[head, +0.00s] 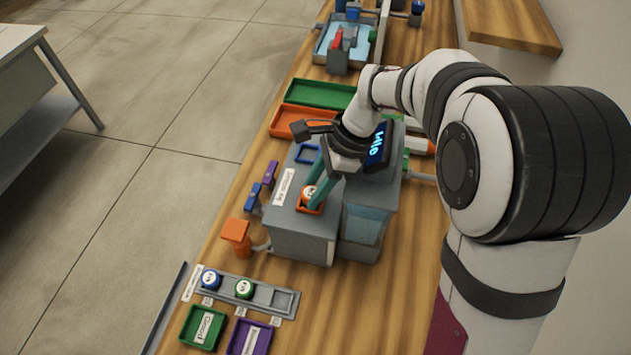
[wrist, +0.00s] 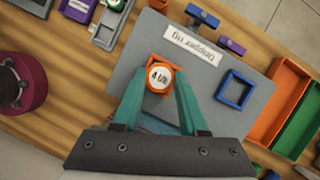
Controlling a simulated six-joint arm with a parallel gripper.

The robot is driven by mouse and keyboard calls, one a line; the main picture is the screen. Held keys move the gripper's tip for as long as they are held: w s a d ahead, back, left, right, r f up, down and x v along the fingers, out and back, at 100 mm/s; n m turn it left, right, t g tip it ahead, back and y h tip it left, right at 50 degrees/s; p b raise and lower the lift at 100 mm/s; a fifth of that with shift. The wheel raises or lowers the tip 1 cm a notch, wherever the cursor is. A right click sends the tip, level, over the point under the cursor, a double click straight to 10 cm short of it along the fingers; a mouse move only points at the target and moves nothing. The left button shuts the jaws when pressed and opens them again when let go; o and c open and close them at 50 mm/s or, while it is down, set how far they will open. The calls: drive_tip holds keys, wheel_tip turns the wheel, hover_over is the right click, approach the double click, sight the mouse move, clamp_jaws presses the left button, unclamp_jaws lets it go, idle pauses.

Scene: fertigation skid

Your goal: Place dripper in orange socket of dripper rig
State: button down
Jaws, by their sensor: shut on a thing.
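The dripper rig (head: 318,238) is a grey box with a printed label on its top. The dripper (wrist: 159,77) is a small round piece with a white top marked "4 L/H" and orange around it. It also shows in the head view (head: 308,191). My gripper (wrist: 160,88) has its teal fingers shut on the dripper's sides. The orange socket (head: 303,206) is a square frame on the rig's top, directly at the dripper. The dripper looks upright at this socket; how deep it sits is hard to tell. The fingers hide part of the socket.
An empty blue square socket (wrist: 220,93) is on the same rig top. Blue and purple valves (head: 270,172) stand at its left edge. Orange (head: 284,132) and green (head: 340,85) trays lie behind. A rack (head: 265,307) with blue and green drippers is in front.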

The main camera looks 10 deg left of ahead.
drive_tip(key=shift+f, duration=0.1)
drive_tip(key=shift+c, duration=2.2)
unclamp_jaws()
drive_tip(key=v, duration=1.2)
drive_tip(key=s+d+f+n, duration=0.2)
drive_tip(key=s+d, duration=0.2)
drive_tip(key=s, duration=0.3)
drive_tip(key=s+d+f+n+t+h, duration=0.1)
drive_tip(key=s+d+f+n, duration=0.1)
drive_tip(key=s, duration=0.6)
drive_tip(key=s+d+f+n+h, duration=0.1)
drive_tip(key=s+d+f+n, duration=0.1)
drive_tip(key=s+d+n, duration=0.2)
drive_tip(key=s+d, duration=0.1)
drive_tip(key=s, duration=0.2)
drive_tip(key=shift+s+d+t, duration=0.3)
drive_tip(key=shift+s+d, duration=0.05)
drive_tip(key=shift+s, duration=0.05)
